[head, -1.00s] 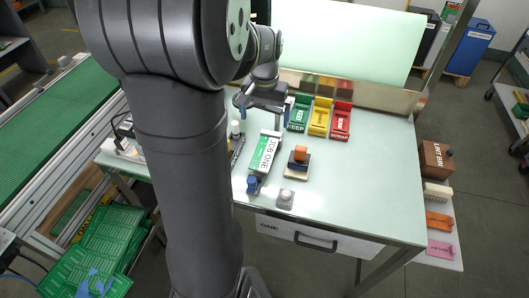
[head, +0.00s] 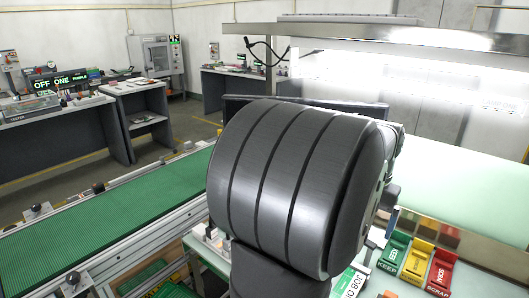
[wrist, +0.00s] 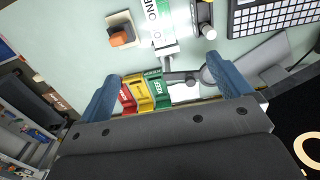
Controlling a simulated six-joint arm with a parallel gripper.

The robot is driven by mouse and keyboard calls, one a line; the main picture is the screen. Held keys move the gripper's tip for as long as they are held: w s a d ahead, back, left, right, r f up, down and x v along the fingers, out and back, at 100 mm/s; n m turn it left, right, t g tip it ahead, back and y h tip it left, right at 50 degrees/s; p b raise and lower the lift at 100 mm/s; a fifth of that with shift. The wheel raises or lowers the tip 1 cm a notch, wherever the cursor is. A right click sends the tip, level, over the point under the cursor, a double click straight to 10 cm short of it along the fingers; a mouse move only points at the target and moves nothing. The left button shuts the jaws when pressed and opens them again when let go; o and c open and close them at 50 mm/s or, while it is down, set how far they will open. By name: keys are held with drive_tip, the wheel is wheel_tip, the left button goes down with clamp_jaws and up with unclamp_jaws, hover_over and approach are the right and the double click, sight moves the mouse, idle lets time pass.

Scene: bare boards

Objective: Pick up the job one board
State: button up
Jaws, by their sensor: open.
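The job one board (head: 350,282), white and green with dark lettering, shows only in part at the bottom edge of the head view, beside my arm. In the wrist view the lettered white and green board (wrist: 157,22) lies on the pale tabletop at the top centre, partly cut off by the frame edge. My gripper (wrist: 165,88) is open, its two blue fingertips wide apart with nothing held between them. The board lies beyond the fingertips, apart from them as far as I can see. In the head view my own arm hides the gripper.
Green (head: 393,254), yellow (head: 419,262) and red (head: 440,272) trays stand right of the board. An orange block (wrist: 119,38) on a small base lies beside it in the wrist view; a black gridded item (wrist: 270,14) is opposite. A green conveyor (head: 100,232) runs at left.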

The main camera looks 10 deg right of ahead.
drive_tip(key=shift+c, duration=0.9)
drive_tip(key=f, duration=1.2)
drive_tip(key=s+f, duration=0.1)
drive_tip(key=f, duration=0.4)
drive_tip(key=shift+s+a+f, duration=0.1)
drive_tip(key=shift+a+f, duration=0.05)
drive_tip(key=shift+f, duration=0.25)
drive_tip(key=shift+w+f, duration=0.25)
drive_tip(key=shift+f, duration=1.15)
drive_tip(key=shift+w+f, duration=0.2)
drive_tip(key=shift+f, duration=1.15)
drive_tip(key=shift+c, duration=0.4)
drive_tip(key=c, duration=1)
